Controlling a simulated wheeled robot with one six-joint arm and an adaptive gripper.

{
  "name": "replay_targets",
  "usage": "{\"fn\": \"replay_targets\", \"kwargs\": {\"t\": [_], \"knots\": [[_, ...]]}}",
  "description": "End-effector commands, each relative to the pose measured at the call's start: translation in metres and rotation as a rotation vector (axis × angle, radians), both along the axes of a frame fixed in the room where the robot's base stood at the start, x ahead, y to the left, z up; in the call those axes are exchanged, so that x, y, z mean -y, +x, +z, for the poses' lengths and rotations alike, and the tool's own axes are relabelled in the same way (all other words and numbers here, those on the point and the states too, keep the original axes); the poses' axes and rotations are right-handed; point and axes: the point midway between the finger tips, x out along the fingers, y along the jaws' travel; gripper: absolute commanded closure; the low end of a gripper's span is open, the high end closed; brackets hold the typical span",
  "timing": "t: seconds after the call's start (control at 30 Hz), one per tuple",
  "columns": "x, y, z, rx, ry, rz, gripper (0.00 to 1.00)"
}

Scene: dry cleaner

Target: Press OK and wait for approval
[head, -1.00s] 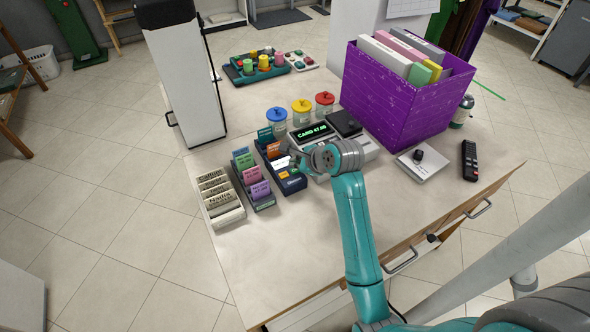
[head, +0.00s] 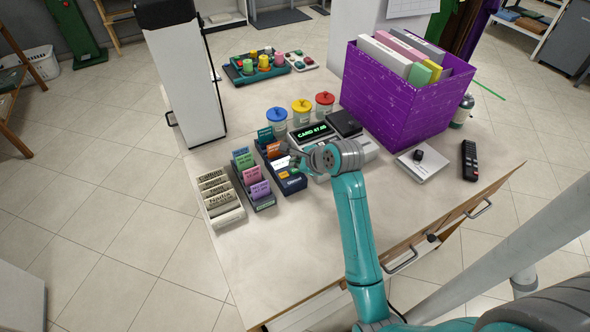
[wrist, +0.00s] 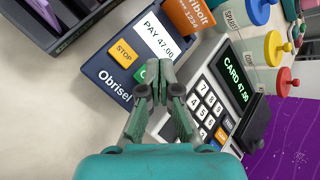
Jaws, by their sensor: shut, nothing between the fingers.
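A dark blue card terminal (wrist: 103,76) lies on the counter; its white screen (wrist: 158,38) reads "PAY 47.00" in the wrist view. An orange STOP button (wrist: 123,51) is in clear sight. The green button (wrist: 140,75) beside it is mostly hidden behind my fingertips. My gripper (wrist: 158,92) is shut and empty, with its tips over or at the green button; I cannot tell whether they touch it. In the head view my gripper (head: 297,162) is above the terminal (head: 292,183), left of the cash register.
The cash register (wrist: 208,105) shows "CARD 47.00" and stands close on the right. Card racks (head: 253,190) are on the left. Three lidded jars (head: 301,115) stand behind, and a purple box (head: 400,98) is at right. The front counter is bare.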

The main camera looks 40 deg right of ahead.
Motion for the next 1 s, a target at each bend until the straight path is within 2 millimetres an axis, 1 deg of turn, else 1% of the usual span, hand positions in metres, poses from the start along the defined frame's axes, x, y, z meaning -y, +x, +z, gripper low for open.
{"fn": "replay_targets", "kwargs": {"t": [0.3,1.0], "knots": [[0.000,0.000,-0.008,-0.001,0.001,0.001,1.00],[0.000,0.000,-0.012,-0.001,0.001,0.001,1.00]]}}
